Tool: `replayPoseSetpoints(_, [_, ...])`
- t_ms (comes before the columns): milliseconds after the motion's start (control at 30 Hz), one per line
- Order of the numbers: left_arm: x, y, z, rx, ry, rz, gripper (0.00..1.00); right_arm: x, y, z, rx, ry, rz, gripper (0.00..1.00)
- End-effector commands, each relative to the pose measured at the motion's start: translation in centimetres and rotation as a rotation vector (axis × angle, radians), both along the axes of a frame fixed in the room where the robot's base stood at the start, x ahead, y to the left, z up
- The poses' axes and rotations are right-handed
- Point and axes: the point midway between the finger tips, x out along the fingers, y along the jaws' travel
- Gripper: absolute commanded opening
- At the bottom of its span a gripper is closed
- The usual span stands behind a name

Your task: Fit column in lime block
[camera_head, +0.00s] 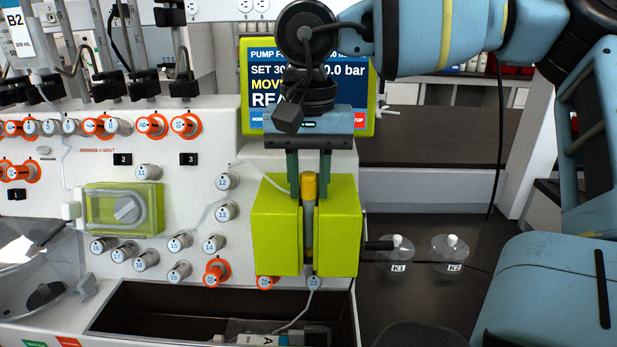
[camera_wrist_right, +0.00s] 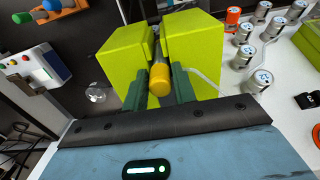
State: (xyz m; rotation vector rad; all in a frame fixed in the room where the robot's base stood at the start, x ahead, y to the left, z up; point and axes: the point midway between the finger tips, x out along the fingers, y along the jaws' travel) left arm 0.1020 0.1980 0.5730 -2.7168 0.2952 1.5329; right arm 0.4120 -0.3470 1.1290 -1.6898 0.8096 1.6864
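The lime block (camera_head: 277,230) stands upright at the front of the white machine, two lime halves with a narrow vertical gap. The column (camera_head: 308,232), a grey tube with a yellow cap, stands upright in that gap, its cap above the block's top. In the right wrist view the cap (camera_wrist_right: 159,79) faces me between the lime halves (camera_wrist_right: 190,62). My right gripper (camera_head: 309,172) points down from above, its dark green fingers either side of the cap. Slim gaps show between fingers and cap, so it looks open. How deeply the column is seated is hidden. My left gripper is not in view.
A pump screen (camera_head: 362,92) stands behind the gripper. A black crank handle (camera_head: 379,245) sticks out right of the block. Numbered valve knobs (camera_head: 215,243) cover the panel to the left. An open dark trough (camera_head: 170,312) lies below. Two clear vessels, K1 (camera_head: 397,249) and K2 (camera_head: 450,248), stand right.

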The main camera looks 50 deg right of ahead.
Motion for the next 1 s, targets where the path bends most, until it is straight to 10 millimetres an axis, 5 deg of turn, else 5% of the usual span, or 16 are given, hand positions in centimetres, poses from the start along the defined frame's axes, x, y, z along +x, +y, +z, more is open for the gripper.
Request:
replayPoseSetpoints(133, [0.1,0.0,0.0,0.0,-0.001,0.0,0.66,0.0,0.0,0.0,0.0,0.0,0.0,0.47])
replayPoseSetpoints(667, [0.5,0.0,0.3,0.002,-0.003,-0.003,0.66,0.0,0.0,0.0,-0.001,0.001,0.0,0.47])
replayPoseSetpoints(800, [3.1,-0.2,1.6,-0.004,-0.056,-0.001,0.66,0.1,0.0,2.6,-0.001,-0.006,-0.002,0.47])
replayPoseSetpoints(1000, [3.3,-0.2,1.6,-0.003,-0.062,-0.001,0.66,0.0,0.0,5.9,-0.001,-0.002,-0.002,0.47])
